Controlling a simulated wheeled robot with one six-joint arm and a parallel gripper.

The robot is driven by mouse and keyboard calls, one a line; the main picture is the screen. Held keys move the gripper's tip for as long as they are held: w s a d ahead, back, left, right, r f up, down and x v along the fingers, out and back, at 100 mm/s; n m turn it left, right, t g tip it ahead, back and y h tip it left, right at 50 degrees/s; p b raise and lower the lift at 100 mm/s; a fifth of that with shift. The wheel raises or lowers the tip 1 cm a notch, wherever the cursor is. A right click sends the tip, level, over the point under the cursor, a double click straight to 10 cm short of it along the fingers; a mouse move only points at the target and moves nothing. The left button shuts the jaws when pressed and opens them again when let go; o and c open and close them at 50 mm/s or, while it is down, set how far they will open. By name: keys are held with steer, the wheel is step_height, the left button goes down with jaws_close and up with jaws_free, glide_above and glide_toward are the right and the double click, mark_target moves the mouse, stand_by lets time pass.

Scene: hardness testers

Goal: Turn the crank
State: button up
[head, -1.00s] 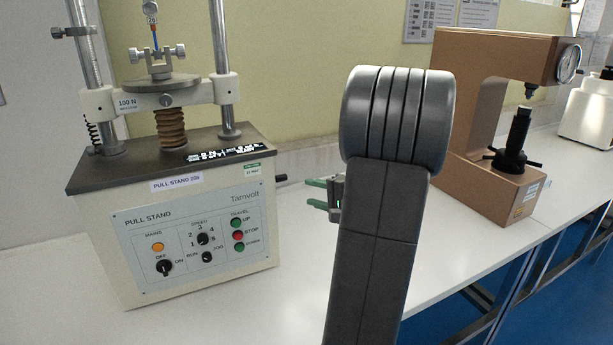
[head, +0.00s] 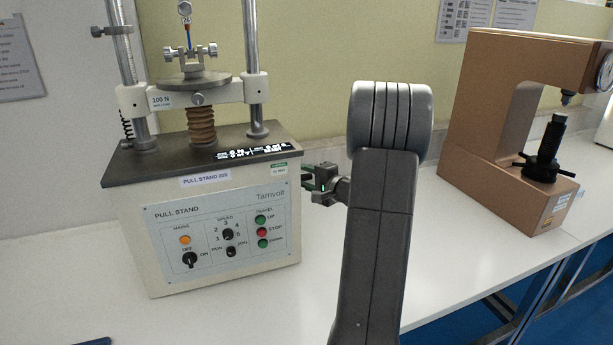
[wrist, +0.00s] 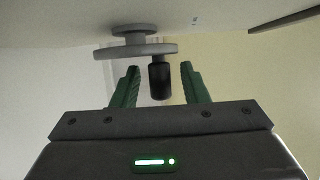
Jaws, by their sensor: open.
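The crank shows in the wrist view as a grey disc (wrist: 135,51) on a round hub, with a black handle knob (wrist: 160,80) sticking out from it. My gripper (wrist: 160,68) is open, with one green finger on each side of the knob. A gap shows between the knob and each finger. In the head view my gripper (head: 308,180) is at the right side of the pull stand (head: 230,225), partly behind my own arm. The crank cannot be made out there.
A brown hardness tester (head: 480,110) with a black spindle stands at the right on the white bench (head: 400,270). A yellow wall is behind.

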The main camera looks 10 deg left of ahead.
steer(key=shift+a, duration=0.1)
jaws_close()
steer(key=b, duration=0.3)
steer(key=shift+f+t, duration=0.3)
steer(key=shift+f, duration=0.05)
steer(key=y+b, duration=0.1)
steer(key=b, duration=0.2)
steer(key=shift+b, duration=0.3)
steer(key=shift+r, duration=0.2)
jaws_free()
